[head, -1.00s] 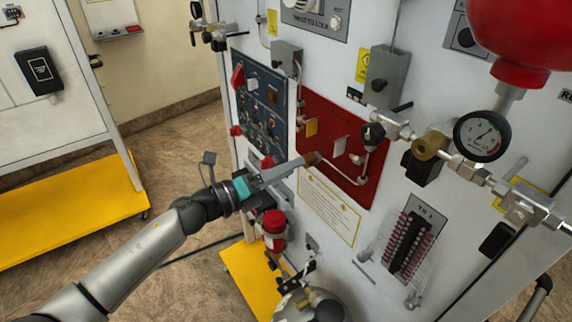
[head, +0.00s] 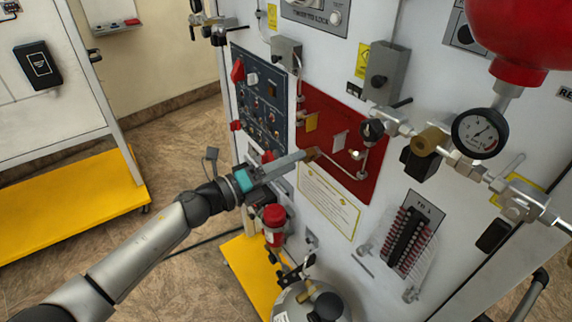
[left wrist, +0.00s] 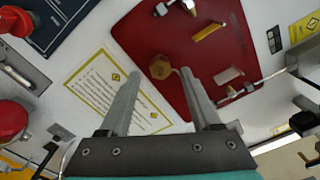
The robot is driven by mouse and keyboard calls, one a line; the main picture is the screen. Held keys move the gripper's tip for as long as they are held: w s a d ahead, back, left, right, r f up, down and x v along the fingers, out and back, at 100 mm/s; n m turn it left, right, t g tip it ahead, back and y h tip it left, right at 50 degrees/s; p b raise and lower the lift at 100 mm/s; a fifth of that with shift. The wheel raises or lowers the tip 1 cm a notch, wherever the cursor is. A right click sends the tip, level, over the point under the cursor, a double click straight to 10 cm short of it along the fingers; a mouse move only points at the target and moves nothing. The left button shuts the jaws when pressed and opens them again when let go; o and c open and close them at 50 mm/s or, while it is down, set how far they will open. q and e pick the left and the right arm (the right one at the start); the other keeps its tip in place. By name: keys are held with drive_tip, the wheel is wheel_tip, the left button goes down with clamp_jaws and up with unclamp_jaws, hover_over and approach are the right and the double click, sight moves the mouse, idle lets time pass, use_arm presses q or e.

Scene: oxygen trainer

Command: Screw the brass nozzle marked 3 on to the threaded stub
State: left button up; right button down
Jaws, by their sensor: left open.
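A brass hexagonal nozzle (head: 312,154) sits at the left of the red panel (head: 345,125), where a thin pipe runs up to it. In the left wrist view the nozzle (left wrist: 160,68) shows end-on; no number is readable and the threaded stub is hidden. My left gripper (head: 301,158) reaches in from the left with its tips close to the nozzle. In the left wrist view its two fingers (left wrist: 159,76) are apart, with the nozzle between their tips; I see no contact. My right gripper is not in view.
A printed notice (head: 328,203) lies below the red panel, and a blue switch panel (head: 259,95) is to its left. A pressure gauge (head: 480,133), a brass fitting (head: 432,140) and piping jut out at the right. A red-capped unit (head: 274,215) stands under my wrist.

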use_arm(q)
drive_tip(key=shift+x, duration=1.6)
clamp_jaws()
drive_tip(key=shift+f+m+b, duration=0.15)
drive_tip(key=shift+m+b, duration=0.35)
drive_tip(key=shift+b, duration=0.2)
drive_tip(key=shift+c, duration=1.9)
unclamp_jaws()
drive_tip(key=shift+m, duration=0.3)
drive_tip(key=o, duration=0.5)
drive_tip(key=shift+s+a, duration=0.1)
